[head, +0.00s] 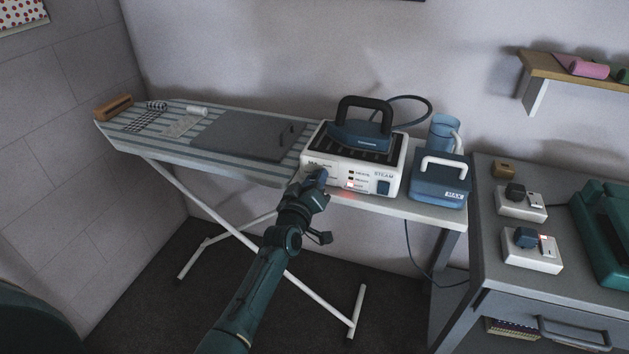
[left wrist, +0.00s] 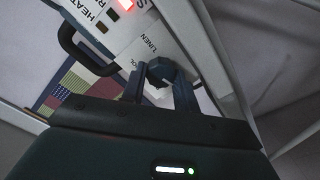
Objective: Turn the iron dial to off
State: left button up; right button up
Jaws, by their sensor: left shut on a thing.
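The steam iron (head: 358,132), blue with a black handle, rests on top of its white station (head: 368,186). My left gripper (head: 320,177) is at the left of the station's front panel and hides the dial in the head view. In the left wrist view, my left gripper (left wrist: 160,88) is shut on the dark faceted dial (left wrist: 163,70), one finger on each side. The word LINEN and part of another label show beside the dial. I cannot tell which mark it points to. A red light (head: 350,184) glows on the panel. My right gripper is not in view.
The striped ironing board (head: 185,160) holds a dark grey cloth, rolls and a brown block. A blue MAX tank (head: 440,187) and blue jug (head: 443,128) stand right of the station. White sockets with plugs are on the grey desk (head: 480,215).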

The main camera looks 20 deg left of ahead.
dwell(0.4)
pick_arm(q)
jog(key=o, duration=1)
jog(key=s+p, duration=0.2)
jog(key=s, duration=0.2)
jog(key=s+p, duration=0.3)
jog(key=s, duration=0.1)
jog(key=s+p, duration=0.2)
jog(key=s, duration=0.3)
jog(key=shift+s+a+p, duration=0.1)
jog(key=shift+a+p, duration=0.15)
jog(key=shift+p, duration=0.1)
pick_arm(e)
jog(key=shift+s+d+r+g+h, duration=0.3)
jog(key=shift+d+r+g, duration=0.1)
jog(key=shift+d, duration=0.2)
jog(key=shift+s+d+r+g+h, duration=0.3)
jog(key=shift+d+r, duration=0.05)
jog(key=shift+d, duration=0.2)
